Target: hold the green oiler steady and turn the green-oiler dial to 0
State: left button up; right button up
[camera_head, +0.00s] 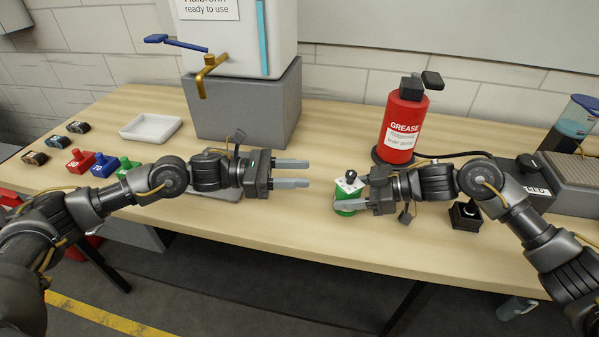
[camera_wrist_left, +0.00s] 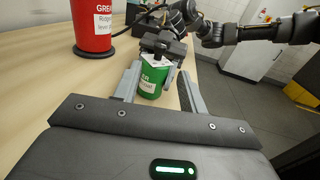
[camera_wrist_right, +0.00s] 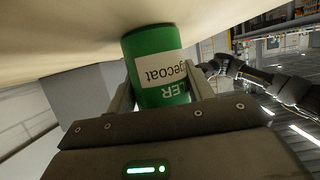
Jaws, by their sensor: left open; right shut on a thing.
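The green oiler (camera_head: 345,204) is a small green can with a white label and a pale top with a dark knob, the dial (camera_head: 350,176). It stands upright near the table's front edge. My right gripper (camera_head: 345,200) is shut on its body from the right. In the right wrist view the green oiler (camera_wrist_right: 158,62) sits between the fingers. My left gripper (camera_head: 303,173) is open and empty, to the left of the oiler and apart from it, pointing at it. In the left wrist view the oiler (camera_wrist_left: 152,78) shows beyond the open fingers. The dial's reading is too small to tell.
A red grease can (camera_head: 403,125) stands behind the oiler. A dispenser on a grey block (camera_head: 245,105) is at the back. A white tray (camera_head: 151,128) and red, blue and green stamps (camera_head: 103,165) are at left. A small black box (camera_head: 466,215) is at right.

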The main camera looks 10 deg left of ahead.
pick_arm(q)
jog(key=shift+w+a+f+n+g, duration=0.1)
jog(key=shift+w+n+g, duration=0.7)
jog(key=shift+n, duration=4.6)
jog(key=shift+w+d+f+n+g, duration=0.1)
jog(key=shift+w+n+g, duration=0.65)
jog(key=shift+n, duration=4.65)
jog(key=shift+w+a+f+n+g, duration=0.2)
jog(key=shift+n+g, duration=1.05)
jog(key=shift+n, duration=4.15)
jog(key=shift+w+d+r, duration=0.1)
jog(key=shift+d+r, duration=0.05)
